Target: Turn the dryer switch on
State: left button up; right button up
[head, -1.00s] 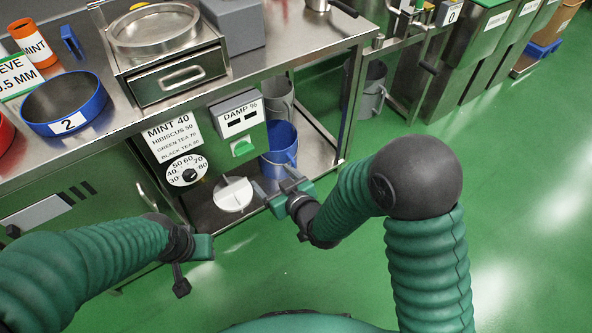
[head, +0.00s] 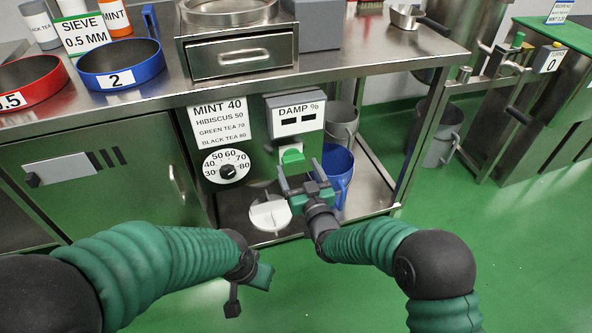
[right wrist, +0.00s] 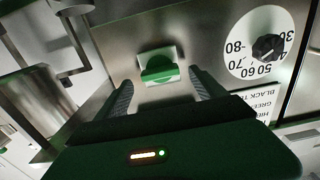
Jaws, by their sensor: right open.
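The dryer switch (head: 292,156) is a green rocker on a pale plate, set in the steel cabinet front under the DAMP % display (head: 297,115). It also shows in the right wrist view (right wrist: 159,70), between and beyond my fingertips. My right gripper (head: 301,172) is open and empty, its two fingers pointing at the panel just below the switch in the head view. In the wrist view no finger visibly touches the switch. My left gripper (head: 262,274) hangs low in front of the cabinet, and its jaws are not clear.
A temperature dial (head: 227,168) sits left of the switch, under a settings label (head: 218,122). A white round piece (head: 270,214) is on the lower shelf, with a blue bucket (head: 339,172) to the right. The steel worktop (head: 370,60) overhangs the panel. Green floor lies free at right.

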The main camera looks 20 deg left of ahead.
aim_at(293, 159)
jog(key=shift+b+x, duration=0.35)
jog(key=shift+x, duration=0.9)
jog(key=shift+w+a, duration=0.15)
jog(key=shift+c, duration=0.4)
jog(key=c, duration=1.3)
